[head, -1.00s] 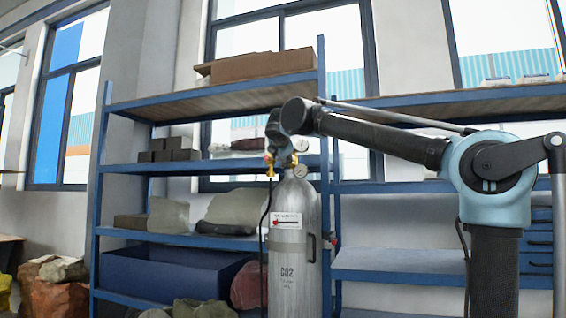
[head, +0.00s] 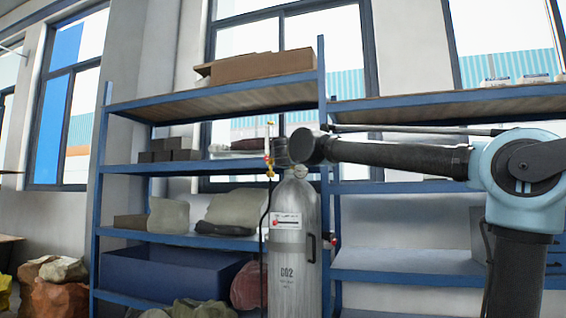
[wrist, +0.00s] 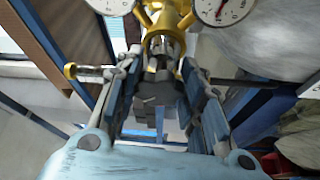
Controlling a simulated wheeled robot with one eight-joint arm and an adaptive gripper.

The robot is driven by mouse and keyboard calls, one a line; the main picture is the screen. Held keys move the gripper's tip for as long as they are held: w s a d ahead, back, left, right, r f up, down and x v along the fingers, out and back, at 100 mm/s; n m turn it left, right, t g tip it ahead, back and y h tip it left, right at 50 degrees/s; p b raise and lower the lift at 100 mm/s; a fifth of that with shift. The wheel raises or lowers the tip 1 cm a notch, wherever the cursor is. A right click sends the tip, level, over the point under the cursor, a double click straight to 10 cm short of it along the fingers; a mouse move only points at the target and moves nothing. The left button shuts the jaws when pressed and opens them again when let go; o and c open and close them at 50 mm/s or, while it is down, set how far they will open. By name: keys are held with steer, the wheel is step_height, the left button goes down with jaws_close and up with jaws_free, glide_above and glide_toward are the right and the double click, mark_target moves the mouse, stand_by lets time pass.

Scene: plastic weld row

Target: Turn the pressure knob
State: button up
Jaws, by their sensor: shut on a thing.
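The grey CO2 cylinder (head: 292,245) stands upright in front of the shelves. Its brass regulator (head: 269,155) shows at its top left, partly hidden by my wrist. In the wrist view the brass regulator (wrist: 168,18) is at the top centre, between two white gauges (wrist: 222,8). My gripper (wrist: 162,68) points at the regulator with a finger on each side of its near end. It is shut on the pressure knob there, which is mostly hidden between the fingertips. In the head view my gripper (head: 281,150) is over the cylinder's top, largely hidden by my arm.
Blue shelving (head: 215,170) stands close behind the cylinder, with boxes and sacks on it. A brass stem (wrist: 88,70) sticks out left of the regulator in the wrist view. A dark hose (head: 262,225) hangs at the cylinder's left.

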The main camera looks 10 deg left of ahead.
steer(key=m+t, duration=0.1)
steer(key=m, duration=0.2)
steer(key=m+t+h, duration=0.1)
steer(key=m, duration=0.3)
steer(key=shift+f, duration=0.15)
steer(key=m+t+h, duration=0.1)
steer(key=m, duration=0.2)
steer(key=m+t+h, duration=0.1)
steer(key=m+h, duration=0.1)
steer(key=m, duration=0.2)
steer(key=shift+m, duration=0.3)
steer(key=o, duration=1.1)
steer(key=v, duration=1.1)
steer(key=shift+s+f, duration=0.15)
steer(key=shift+s, duration=0.25)
